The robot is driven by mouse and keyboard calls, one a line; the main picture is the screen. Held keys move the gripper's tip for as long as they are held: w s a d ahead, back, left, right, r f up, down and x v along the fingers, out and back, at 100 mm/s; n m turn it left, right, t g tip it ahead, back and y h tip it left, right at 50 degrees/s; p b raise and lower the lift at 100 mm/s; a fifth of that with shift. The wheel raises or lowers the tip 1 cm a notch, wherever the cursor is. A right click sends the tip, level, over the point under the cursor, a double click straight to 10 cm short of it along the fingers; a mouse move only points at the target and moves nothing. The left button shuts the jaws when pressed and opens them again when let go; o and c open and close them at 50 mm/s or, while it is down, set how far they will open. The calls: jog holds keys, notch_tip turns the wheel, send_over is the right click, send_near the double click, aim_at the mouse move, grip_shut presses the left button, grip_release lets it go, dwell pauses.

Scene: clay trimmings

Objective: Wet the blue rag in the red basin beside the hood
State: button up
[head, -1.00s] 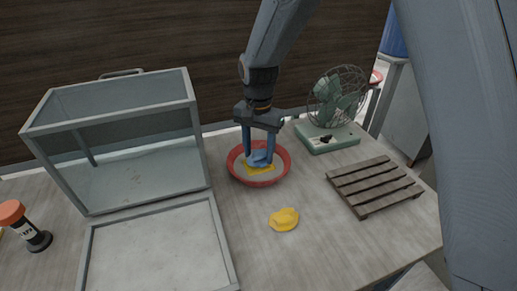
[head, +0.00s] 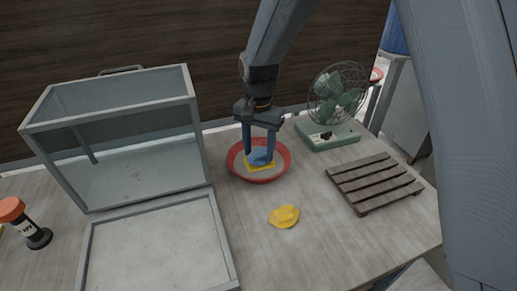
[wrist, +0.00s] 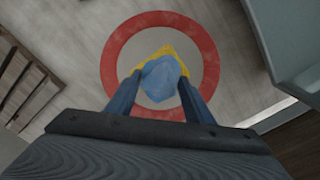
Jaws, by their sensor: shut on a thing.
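The blue rag (head: 260,156) is a crumpled bundle between the fingers of my gripper (head: 259,160), inside the rim of the red basin (head: 238,173). In the wrist view the rag (wrist: 160,77) sits between both fingers (wrist: 158,88), over the basin's pale middle, with the red rim (wrist: 115,55) around it. My gripper is shut on the rag. A yellow edge (wrist: 184,57) shows around the rag; I cannot tell if it is part of it or a separate piece. Whether the rag touches water is unclear.
The glass-sided hood (head: 125,140) stands left of the basin, with a framed panel (head: 155,250) in front. A yellow lump (head: 284,216) lies in front of the basin. A green fan (head: 335,130) and a slatted wooden rack (head: 374,183) are to the right.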

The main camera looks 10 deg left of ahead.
aim_at(258, 151)
jog(key=shift+f, duration=0.5)
dwell(1.8)
jog(key=shift+r+p, duration=2.8)
jog(key=shift+r, duration=0.8)
